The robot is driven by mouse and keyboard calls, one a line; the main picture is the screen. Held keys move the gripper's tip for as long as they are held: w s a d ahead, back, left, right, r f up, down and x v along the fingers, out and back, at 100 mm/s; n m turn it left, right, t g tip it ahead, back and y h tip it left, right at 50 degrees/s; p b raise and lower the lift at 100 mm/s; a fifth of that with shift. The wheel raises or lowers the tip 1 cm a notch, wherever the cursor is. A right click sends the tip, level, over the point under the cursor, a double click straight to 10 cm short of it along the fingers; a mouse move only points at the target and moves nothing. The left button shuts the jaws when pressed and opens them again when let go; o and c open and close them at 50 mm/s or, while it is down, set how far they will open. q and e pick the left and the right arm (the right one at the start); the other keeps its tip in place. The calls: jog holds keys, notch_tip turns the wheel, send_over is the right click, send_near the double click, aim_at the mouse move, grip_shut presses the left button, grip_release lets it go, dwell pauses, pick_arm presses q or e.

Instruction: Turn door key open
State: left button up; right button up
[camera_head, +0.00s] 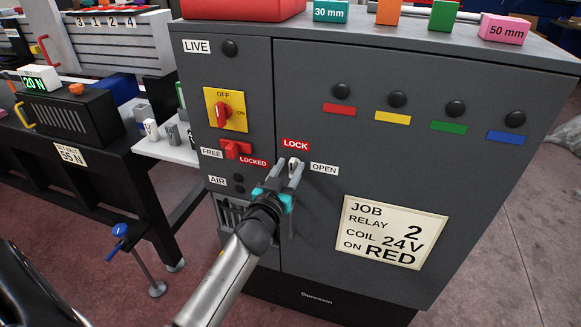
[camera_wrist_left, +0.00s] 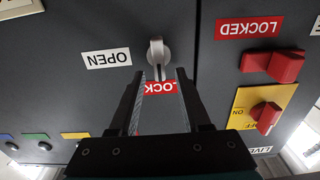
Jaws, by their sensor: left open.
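A small light-grey door key (camera_head: 294,162) sits on the dark grey cabinet door, below the red LOCK label (camera_head: 296,146) and left of the white OPEN label (camera_head: 324,169). In the left wrist view, upside down, the key (camera_wrist_left: 158,52) stands lengthwise in line with the LOCK label. My left gripper (camera_head: 289,170) is open in front of the key. In the wrist view its fingertips (camera_wrist_left: 158,72) lie on either side of the key's line, with visible gaps. Whether they touch it cannot be told. My right gripper is not in view.
Left of the key are a red sliding latch (camera_head: 237,149) and a red rotary switch (camera_head: 223,112) on a yellow plate. Several black buttons with coloured labels line the upper right. A job card (camera_head: 388,234) is below right. Coloured blocks stand on the cabinet top.

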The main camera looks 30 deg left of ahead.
pick_arm(q)
jog(key=shift+w+a, duration=0.2)
jog(key=shift+w, duration=0.45)
grip_shut()
jog(key=shift+f, duration=0.1)
jog(key=shift+s, duration=0.1)
